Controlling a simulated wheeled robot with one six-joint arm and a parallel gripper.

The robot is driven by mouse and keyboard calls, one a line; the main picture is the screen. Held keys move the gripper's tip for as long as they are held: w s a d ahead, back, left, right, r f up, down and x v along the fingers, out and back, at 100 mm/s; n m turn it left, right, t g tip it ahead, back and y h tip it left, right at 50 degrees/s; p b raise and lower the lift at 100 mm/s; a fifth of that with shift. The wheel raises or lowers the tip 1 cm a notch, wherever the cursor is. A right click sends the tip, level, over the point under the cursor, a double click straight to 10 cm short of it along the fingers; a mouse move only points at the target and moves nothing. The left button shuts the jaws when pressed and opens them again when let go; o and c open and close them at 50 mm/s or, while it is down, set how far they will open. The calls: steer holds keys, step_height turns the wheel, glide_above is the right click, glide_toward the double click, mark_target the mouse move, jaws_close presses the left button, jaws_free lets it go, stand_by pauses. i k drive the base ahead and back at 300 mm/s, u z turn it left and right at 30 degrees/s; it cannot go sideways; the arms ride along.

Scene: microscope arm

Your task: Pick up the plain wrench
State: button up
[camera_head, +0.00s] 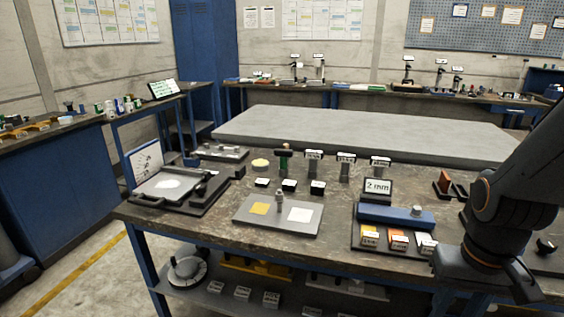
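I cannot pick out a plain wrench for certain; the tools on the workbench (200,218) are small in this view. Several upright pieces with white labels stand along the back of the bench, among them one labelled stand (314,161) and a green piece with a dark top (284,159). My gripper (488,277) is at the lower right, over the front right part of the bench. It is dark and partly cut off by the frame, and its finger opening does not show clearly. My arm hides part of the bench's right side.
A grey plate with yellow and white squares (315,229) lies mid-bench. A blue block (385,215) and a "2 mm" sign (377,187) are right of it. A grey slab (370,133) is behind. The front left bench top is clear.

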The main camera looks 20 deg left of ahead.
mark_target(283, 154)
steer(key=u, duration=1.6)
steer(key=i, duration=1.1)
steer(key=z, duration=1.95)
